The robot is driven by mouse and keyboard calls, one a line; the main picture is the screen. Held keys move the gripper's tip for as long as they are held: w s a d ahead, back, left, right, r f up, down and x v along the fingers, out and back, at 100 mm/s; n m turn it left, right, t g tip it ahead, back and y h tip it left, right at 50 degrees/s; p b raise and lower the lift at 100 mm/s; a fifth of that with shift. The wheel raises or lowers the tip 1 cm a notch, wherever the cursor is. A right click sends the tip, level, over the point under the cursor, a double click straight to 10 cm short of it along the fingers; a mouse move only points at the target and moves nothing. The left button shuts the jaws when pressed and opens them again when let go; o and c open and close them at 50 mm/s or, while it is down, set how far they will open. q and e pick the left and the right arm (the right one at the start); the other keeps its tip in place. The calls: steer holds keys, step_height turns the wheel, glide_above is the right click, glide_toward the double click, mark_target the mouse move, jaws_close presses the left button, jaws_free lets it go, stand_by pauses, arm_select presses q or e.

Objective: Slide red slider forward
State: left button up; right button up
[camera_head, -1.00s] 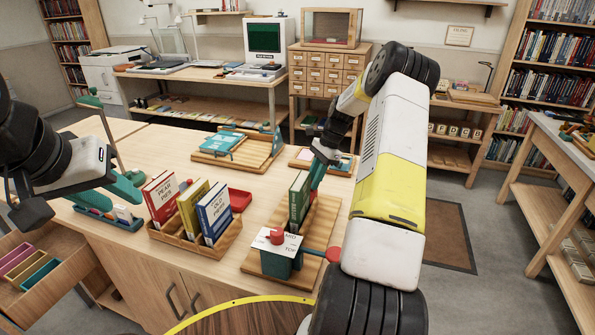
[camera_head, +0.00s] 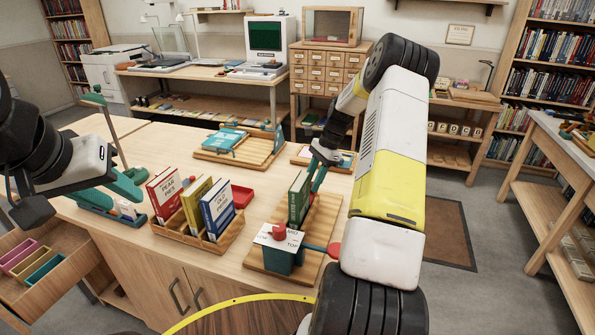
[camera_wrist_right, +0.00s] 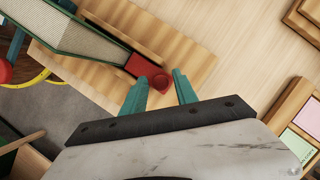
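The red slider (camera_wrist_right: 142,66), a red block with a round knob, sits on a wooden board beside a green book in the right wrist view. My right gripper (camera_wrist_right: 160,85) is open, with its teal fingertips apart on either side of the knob; contact cannot be told. In the head view my right gripper (camera_head: 318,178) is low behind the green book (camera_head: 298,198) on the wooden board (camera_head: 322,222), and the slider is hidden there. My left gripper (camera_head: 125,188) is at the left above the table; its finger opening is unclear.
A teal box (camera_head: 276,256) with a red knob and labelled top stands at the board's near end. A red-ended lever (camera_head: 333,250) sticks out beside it. A wooden book rack (camera_head: 196,236) stands to the left, with a red tray (camera_head: 240,196) behind it. A wooden tray (camera_head: 262,150) lies farther back.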

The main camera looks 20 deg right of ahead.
steer(key=shift+o, duration=0.2)
steer(key=v, duration=0.7)
steer(key=shift+r, duration=0.4)
steer(key=shift+d, duration=0.15)
